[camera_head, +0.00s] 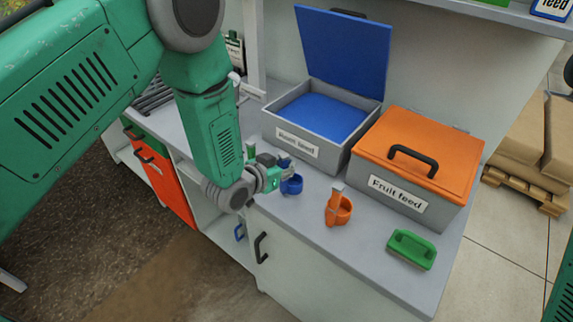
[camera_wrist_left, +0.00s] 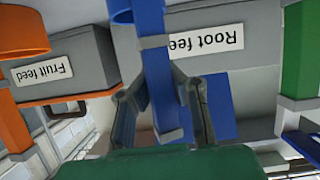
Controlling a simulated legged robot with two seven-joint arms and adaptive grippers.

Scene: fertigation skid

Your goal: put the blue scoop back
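The blue scoop (camera_head: 291,185) is on the bench in front of the root feed bin (camera_head: 292,143). My left gripper (camera_head: 284,168) is at its handle. In the head view my gripper hides much of the handle. The root feed bin has its blue lid (camera_head: 345,50) raised and blue feed (camera_head: 322,115) inside. My right gripper is out of view.
The closed fruit feed bin (camera_head: 400,195), with an orange lid (camera_head: 425,150), stands to the right. An orange scoop (camera_head: 340,210) and a green brush (camera_head: 411,249) are on the bench's front part. A shelf (camera_head: 480,12) hangs above.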

